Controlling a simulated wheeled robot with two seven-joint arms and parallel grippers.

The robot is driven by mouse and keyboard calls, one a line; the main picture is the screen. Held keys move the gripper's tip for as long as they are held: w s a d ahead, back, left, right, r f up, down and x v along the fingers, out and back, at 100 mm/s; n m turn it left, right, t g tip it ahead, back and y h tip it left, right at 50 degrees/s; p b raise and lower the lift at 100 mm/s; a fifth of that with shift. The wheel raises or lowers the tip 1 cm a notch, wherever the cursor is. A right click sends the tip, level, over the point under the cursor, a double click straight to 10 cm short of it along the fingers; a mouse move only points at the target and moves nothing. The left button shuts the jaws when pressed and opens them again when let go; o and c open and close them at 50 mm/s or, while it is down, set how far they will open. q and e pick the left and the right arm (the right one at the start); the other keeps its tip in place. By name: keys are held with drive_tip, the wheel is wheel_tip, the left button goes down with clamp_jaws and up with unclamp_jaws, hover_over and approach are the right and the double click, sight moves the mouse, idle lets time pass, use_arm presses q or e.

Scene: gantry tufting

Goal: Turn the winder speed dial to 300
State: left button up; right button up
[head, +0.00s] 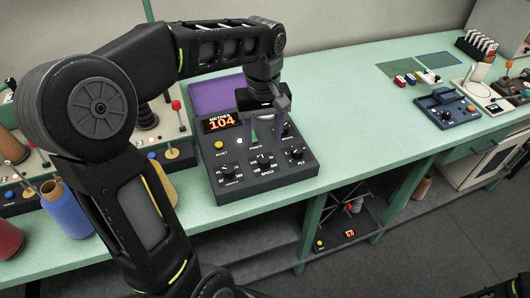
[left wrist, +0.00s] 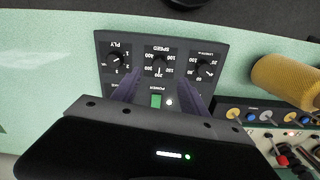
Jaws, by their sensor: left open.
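The winder speed dial (head: 264,160) is the middle black knob in the front row of the dark control box (head: 265,188). It also shows upside down in the left wrist view (left wrist: 159,68), with numbers around it. I cannot tell for sure which number its pointer marks. My left gripper (head: 265,140) is open and empty, pointing down over the box behind the speed dial. In the left wrist view its two fingers (left wrist: 160,88) stand apart on either side of the green power switch (left wrist: 156,101), short of the dial. My right gripper is not in view.
The box's display (head: 221,123) reads METRES 104. Other knobs sit on either side: ply (head: 296,153) and another (head: 227,171). A yellow reset button (head: 219,145) is at left. Yarn cones (head: 66,209) stand left.

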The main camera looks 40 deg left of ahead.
sight(264, 159)
use_arm(q)
drive_tip(key=shift+f+p, duration=0.45)
drive_tip(key=shift+f, duration=3.45)
drive_tip(key=shift+c, duration=0.4)
clamp_jaws()
